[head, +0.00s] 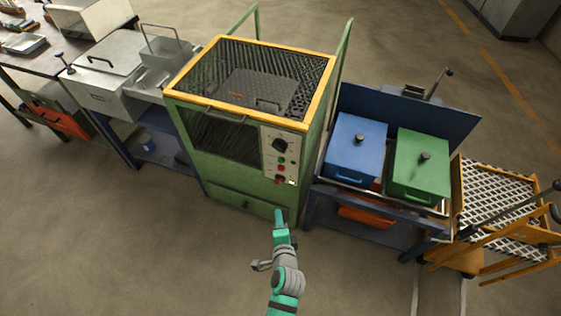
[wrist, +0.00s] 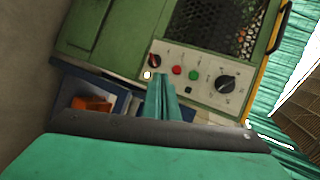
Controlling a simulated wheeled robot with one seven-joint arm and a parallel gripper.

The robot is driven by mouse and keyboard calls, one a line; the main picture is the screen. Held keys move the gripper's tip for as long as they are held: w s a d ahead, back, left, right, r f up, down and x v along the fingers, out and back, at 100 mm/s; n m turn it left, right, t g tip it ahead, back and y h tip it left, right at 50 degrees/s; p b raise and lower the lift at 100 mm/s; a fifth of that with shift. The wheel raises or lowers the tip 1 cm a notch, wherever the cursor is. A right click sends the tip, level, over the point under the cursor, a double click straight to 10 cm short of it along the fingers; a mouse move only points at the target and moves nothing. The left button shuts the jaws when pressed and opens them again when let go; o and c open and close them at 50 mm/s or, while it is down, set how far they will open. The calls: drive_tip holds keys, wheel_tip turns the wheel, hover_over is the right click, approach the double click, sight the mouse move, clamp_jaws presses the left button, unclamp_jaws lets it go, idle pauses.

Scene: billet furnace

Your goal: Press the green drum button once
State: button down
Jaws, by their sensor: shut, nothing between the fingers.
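The green furnace cabinet (head: 225,170) stands ahead of me with a pale control panel (head: 270,150) at its right front corner. A small green round button (head: 281,160) sits on the panel below a black knob (head: 279,145) and above a red button (head: 279,168). In the wrist view, the green button (wrist: 193,76) lies between the red button (wrist: 177,70) and the black knob (wrist: 226,83). My gripper (head: 279,214) is shut and empty, below the panel and apart from it in the head view. Its closed fingers (wrist: 160,80) overlap the panel's lower part in the wrist view.
A dark red knob (wrist: 155,60) and a white square (wrist: 147,75) are near the fingertips in the wrist view. A bench with blue (head: 355,145) and green (head: 420,165) lidded bins stands right of the furnace. The floor in front is clear.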

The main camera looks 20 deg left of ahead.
sight(281, 160)
drive_tip(key=w+a+r+m+g+y, duration=0.1)
drive_tip(key=w+a+r+y, duration=0.1)
drive_tip(key=w+a, duration=0.3)
drive_tip(key=w, duration=0.2)
drive_tip(key=shift+w+a+r+m+g+y, duration=0.25)
drive_tip(key=shift+w+a+m+g+y, duration=0.05)
drive_tip(key=shift+w+m, duration=0.1)
drive_tip(key=w, duration=0.8)
drive_tip(key=shift+w+d, duration=0.15)
drive_tip(key=shift+w, duration=0.25)
drive_tip(key=shift+w, duration=0.15)
idle(1.6)
drive_tip(key=shift+w, duration=0.25)
